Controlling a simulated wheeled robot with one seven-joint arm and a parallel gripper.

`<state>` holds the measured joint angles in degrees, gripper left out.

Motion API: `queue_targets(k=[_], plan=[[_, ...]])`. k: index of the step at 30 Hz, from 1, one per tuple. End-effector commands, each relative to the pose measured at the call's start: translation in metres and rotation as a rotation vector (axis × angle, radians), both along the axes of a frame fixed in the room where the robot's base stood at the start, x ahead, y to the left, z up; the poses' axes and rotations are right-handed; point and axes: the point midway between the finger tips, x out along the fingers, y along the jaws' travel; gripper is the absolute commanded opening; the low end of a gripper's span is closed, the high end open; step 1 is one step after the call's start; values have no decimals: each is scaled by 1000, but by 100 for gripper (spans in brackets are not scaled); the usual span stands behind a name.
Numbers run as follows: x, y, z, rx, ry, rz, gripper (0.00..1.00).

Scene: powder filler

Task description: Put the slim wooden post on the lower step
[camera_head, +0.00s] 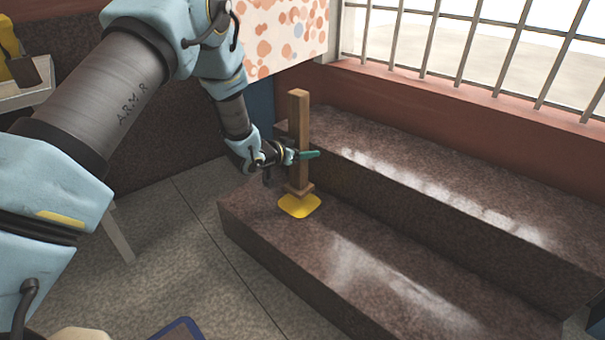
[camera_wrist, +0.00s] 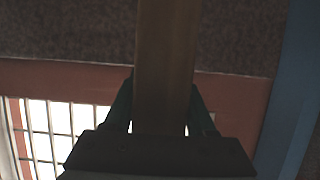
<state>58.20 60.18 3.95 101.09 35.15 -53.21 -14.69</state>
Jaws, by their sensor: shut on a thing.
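The slim wooden post (camera_head: 299,135) is upright in the head view, with its wider foot at or just above a yellow patch (camera_head: 300,206) on the lower step (camera_head: 345,258). I cannot tell whether the foot touches the patch. My gripper (camera_head: 303,155) is shut on the post at about mid-height, coming in from the left. In the wrist view the post (camera_wrist: 166,60) runs between the two dark fingers of my gripper (camera_wrist: 163,110). The post's far side is hidden.
The upper step (camera_head: 430,185) rises behind the lower one, below a red wall (camera_head: 460,97) and a barred window (camera_head: 480,40). A spotted panel (camera_head: 282,35) hangs behind the post. The lower step is bare to the right. Tiled floor (camera_head: 180,250) lies at left.

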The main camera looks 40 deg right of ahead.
Motion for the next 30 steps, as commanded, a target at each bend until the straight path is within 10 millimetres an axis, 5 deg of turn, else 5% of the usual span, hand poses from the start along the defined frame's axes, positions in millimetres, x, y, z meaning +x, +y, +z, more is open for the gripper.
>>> queue_targets(k=[13, 26, 27, 30], plan=[[0, -1, -49, -5, -1, 0, 0], [1, -1, -53, -6, -2, 1, 0], [1, 0, -56, -1, 0, 1, 57], [0, 0, -55, -1, 0, 1, 68]])
